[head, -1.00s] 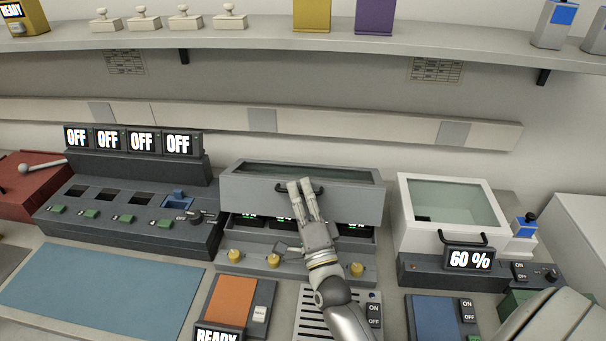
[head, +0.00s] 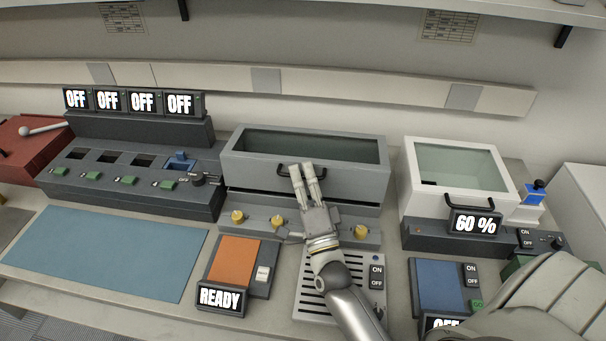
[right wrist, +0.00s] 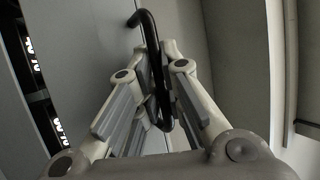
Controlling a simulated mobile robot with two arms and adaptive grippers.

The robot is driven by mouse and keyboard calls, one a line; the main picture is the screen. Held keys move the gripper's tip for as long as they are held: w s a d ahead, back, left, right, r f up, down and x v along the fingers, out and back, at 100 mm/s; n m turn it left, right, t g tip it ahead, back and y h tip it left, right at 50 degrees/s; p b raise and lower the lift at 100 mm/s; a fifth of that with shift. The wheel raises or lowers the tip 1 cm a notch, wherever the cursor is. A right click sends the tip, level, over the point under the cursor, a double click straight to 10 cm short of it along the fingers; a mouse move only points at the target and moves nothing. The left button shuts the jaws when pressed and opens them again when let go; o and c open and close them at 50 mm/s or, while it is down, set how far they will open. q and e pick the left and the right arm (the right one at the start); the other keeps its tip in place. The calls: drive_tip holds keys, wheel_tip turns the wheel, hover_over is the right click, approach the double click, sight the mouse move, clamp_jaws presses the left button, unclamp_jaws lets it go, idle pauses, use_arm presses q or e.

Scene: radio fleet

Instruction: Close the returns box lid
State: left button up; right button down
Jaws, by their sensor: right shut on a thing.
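A grey box lid (head: 240,171) with a dark window in its top stands over a grey base with yellow knobs (head: 277,222), in the middle of the head view. I see no label naming it the returns box. My right gripper (head: 302,167) is at the lid's front and shut on its black handle (head: 285,180). In the right wrist view the handle (right wrist: 150,45) runs between the fingers. The lid is low over the base, with a narrow dark gap along its front bottom edge. Lit displays (right wrist: 33,55) show beside it in the wrist view. My left gripper is not in view.
A white box (head: 411,190) with a window and a "60 %" display (head: 475,223) stands to the right. A dark console (head: 140,190) with "OFF" screens is to the left. An orange pad (head: 234,262) and a slotted plate (head: 313,297) lie in front. A blue mat (head: 105,250) is clear.

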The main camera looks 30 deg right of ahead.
drive_tip(key=c, duration=1.9)
unclamp_jaws()
drive_tip(key=shift+s, duration=0.1)
drive_tip(key=shift+o, duration=0.2)
drive_tip(key=shift+s+a+f, duration=0.15)
drive_tip(key=shift+s+f, duration=0.15)
drive_tip(key=shift+s, duration=0.05)
drive_tip(key=s+a, duration=0.2)
drive_tip(key=s, duration=1)
drive_tip(key=shift+a, duration=0.3)
